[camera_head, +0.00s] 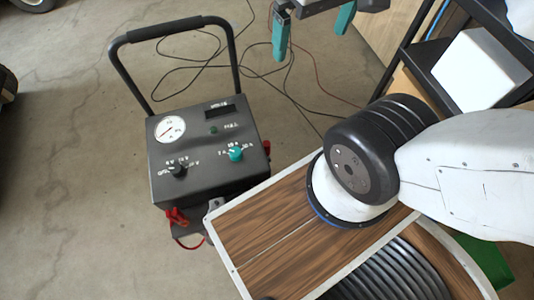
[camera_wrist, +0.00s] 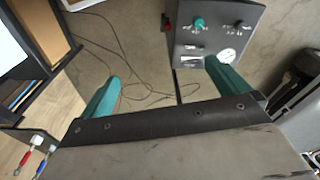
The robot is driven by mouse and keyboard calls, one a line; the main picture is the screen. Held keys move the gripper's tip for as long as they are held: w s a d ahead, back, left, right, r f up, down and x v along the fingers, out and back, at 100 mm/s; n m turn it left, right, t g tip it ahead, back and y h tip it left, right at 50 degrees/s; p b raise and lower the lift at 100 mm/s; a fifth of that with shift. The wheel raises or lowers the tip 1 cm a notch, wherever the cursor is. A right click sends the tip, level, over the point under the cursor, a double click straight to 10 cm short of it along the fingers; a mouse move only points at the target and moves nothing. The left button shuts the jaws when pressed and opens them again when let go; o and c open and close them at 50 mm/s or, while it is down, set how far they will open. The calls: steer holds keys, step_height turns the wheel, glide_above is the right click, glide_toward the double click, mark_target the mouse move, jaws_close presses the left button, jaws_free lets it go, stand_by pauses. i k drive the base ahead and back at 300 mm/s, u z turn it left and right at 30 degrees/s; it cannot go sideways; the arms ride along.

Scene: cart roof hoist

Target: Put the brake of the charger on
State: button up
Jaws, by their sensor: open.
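The charger (camera_head: 204,118) is a dark box on the floor at the left of the head view. Its top panel has a white gauge (camera_head: 171,129), a black knob, a teal knob (camera_head: 236,154) and a tall black handle (camera_head: 233,60). The charger also shows at the upper right of the wrist view (camera_wrist: 190,45), beyond the fingers. I cannot make out its brake in either view; its lower part is mostly hidden. My gripper (camera_head: 313,38) has teal fingers and is open and empty, above the floor right of the handle. It also shows in the wrist view (camera_wrist: 160,70).
Red clamps (camera_head: 177,217) hang at the charger's sides. Thin cables (camera_head: 205,62) lie loose on the concrete floor behind it. A dark shelf with a white box (camera_head: 480,72) stands at the upper right. The floor left of the charger is clear.

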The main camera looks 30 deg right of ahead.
mark_target(266, 144)
steer(key=k, duration=1)
steer(key=u, duration=1.25)
steer(key=i, duration=0.8)
steer(key=z, duration=1.75)
